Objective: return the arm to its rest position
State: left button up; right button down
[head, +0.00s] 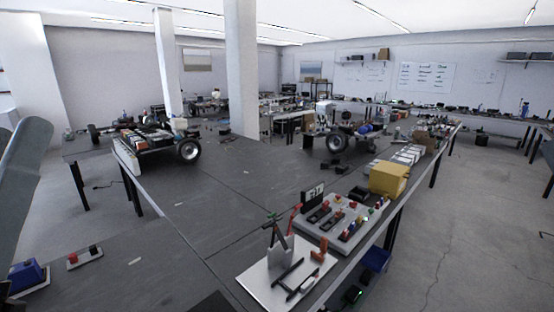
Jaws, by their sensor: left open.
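My right gripper is not in view.
A wheeled chassis (150,142) stands on the table's left, another (352,135) farther back. A white board with tools (262,285), a switch panel (322,228) and a yellow box (389,179) line the right edge. A blue item (28,275) is lower left. Mid-table is mostly clear.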

pick_arm(q)
notch_tip(320, 180, up, 28)
jog(key=d+m+h+p, duration=0.1)
jog(key=m+h+p, duration=0.2)
jog(key=p, duration=2.5)
jog(key=shift+s+d+m+p, duration=0.25)
jog(key=shift+m+p, duration=0.05)
jog(key=shift+m, duration=0.3)
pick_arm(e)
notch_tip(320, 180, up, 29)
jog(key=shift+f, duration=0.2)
